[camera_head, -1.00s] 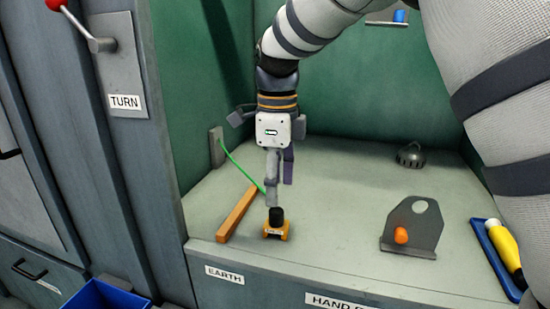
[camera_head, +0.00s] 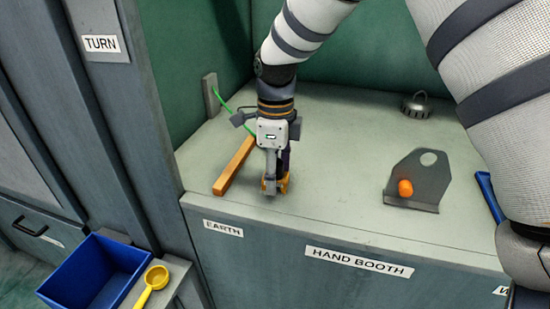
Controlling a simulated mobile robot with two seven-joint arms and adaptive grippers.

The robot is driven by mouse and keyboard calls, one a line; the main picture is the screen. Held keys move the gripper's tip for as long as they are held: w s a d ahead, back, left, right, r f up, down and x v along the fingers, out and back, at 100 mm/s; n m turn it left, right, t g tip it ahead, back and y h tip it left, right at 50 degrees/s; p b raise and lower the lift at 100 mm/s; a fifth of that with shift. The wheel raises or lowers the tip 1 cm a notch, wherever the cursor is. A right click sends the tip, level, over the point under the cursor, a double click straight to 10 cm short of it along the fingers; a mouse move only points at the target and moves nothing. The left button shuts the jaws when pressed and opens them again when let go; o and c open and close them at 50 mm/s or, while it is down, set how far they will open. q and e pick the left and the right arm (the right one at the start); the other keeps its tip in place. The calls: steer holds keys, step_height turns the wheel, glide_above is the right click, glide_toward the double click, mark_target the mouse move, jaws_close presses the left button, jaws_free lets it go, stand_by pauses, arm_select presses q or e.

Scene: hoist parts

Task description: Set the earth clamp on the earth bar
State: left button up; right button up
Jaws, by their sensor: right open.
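The earth clamp (camera_head: 284,184) is a small yellow-orange piece on the bench top, mostly hidden behind my right gripper; its black top is out of sight. The earth bar (camera_head: 234,166) is an orange-brown bar lying on the bench just left of the clamp, apart from it. My right gripper (camera_head: 274,186) points down over the clamp, its fingers low beside it and open. Whether the fingers touch the clamp cannot be told. A green cable (camera_head: 224,102) runs from a grey wall plate (camera_head: 211,96) and passes behind the gripper. My left gripper is not in view.
A grey bracket (camera_head: 420,178) with an orange peg (camera_head: 405,188) stands to the right. A grey dome-shaped part (camera_head: 416,105) sits behind it. A blue bin (camera_head: 94,270) and yellow scoop (camera_head: 151,284) are at lower left.

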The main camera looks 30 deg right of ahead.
jaws_close()
step_height(320, 180, up, 5)
steer(key=shift+r+p, duration=0.15)
steer(key=shift+p, duration=0.55)
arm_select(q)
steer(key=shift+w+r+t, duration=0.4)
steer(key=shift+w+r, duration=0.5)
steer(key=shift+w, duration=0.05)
